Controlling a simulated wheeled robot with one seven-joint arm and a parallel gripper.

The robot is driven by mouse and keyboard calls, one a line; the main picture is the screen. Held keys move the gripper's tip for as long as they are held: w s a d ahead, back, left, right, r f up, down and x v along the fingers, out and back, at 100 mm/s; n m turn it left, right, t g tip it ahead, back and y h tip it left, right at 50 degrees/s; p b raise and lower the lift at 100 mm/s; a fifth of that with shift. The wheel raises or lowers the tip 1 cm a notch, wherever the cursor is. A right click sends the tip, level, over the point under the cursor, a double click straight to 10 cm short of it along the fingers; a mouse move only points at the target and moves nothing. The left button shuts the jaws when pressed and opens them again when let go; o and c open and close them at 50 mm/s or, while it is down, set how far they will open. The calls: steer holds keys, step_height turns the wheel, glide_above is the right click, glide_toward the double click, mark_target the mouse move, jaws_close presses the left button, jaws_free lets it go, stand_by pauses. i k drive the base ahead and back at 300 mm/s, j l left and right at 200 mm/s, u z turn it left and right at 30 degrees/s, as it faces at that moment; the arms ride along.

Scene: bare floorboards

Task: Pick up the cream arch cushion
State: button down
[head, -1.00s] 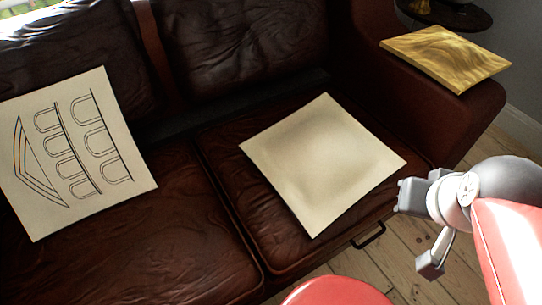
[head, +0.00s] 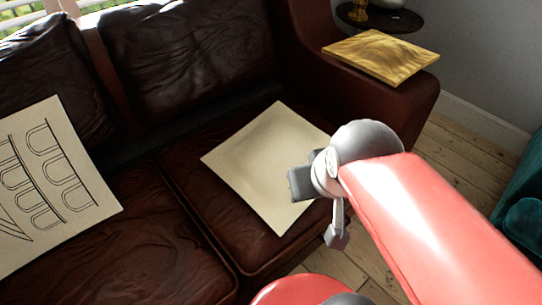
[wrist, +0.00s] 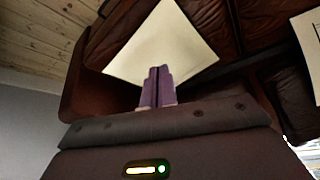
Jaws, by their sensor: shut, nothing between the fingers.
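The cream cushion with printed arches (head: 62,180) leans on the left seat of the dark leather sofa, cut off by the left picture edge. In the wrist view a sliver of a pale panel with faint lines, likely this cushion (wrist: 309,48), shows at the right edge. My gripper (wrist: 158,70) is shut and empty; its purple fingers overlap the lower edge of a plain cream cushion in the wrist view. In the head view my grey wrist hides that plain cushion's right corner, well to the right of the arch cushion.
The plain cream cushion (head: 262,160) lies on the sofa's right seat. A gold cushion (head: 381,56) lies on the sofa's right armrest (head: 400,112). A small dark round table (head: 385,18) stands behind it. Teal furniture (head: 524,215) is at the right edge.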

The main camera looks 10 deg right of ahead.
mark_target(254, 163)
steer(key=k+l, duration=0.15)
steer(key=l, duration=0.15)
steer(key=k+l+z, duration=0.1)
steer(key=k+l, duration=0.25)
steer(key=l, duration=0.3)
steer(key=k+l+z, duration=0.1)
steer(key=l, duration=0.2)
steer(key=k, duration=0.05)
